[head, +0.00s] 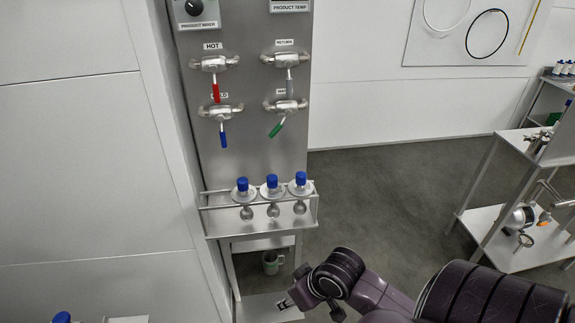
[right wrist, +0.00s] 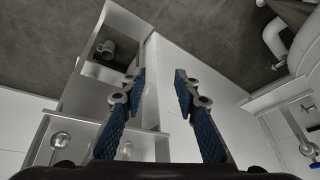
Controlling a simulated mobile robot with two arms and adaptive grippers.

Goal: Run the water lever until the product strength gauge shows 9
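A metal panel (head: 245,150) carries several levers in the head view. The red lever (head: 216,92) under the HOT label and the grey lever (head: 290,86) under RETURN hang down. Below them, a blue lever (head: 224,138) hangs down and a green lever (head: 276,129) tilts to the lower left. The labels of these lower two are partly covered, so I cannot read which is water. My right gripper (right wrist: 160,78) is open and empty, low in front of the panel, away from the levers. My left gripper is out of view.
A rack (head: 210,209) with blue-capped bottles (head: 272,183) juts out below the levers. A mug (head: 271,262) stands on a shelf beneath. A PRODUCT MIXER knob (head: 194,7) is at the top. A steel cart (head: 490,222) stands at right, with open floor (head: 390,190) between.

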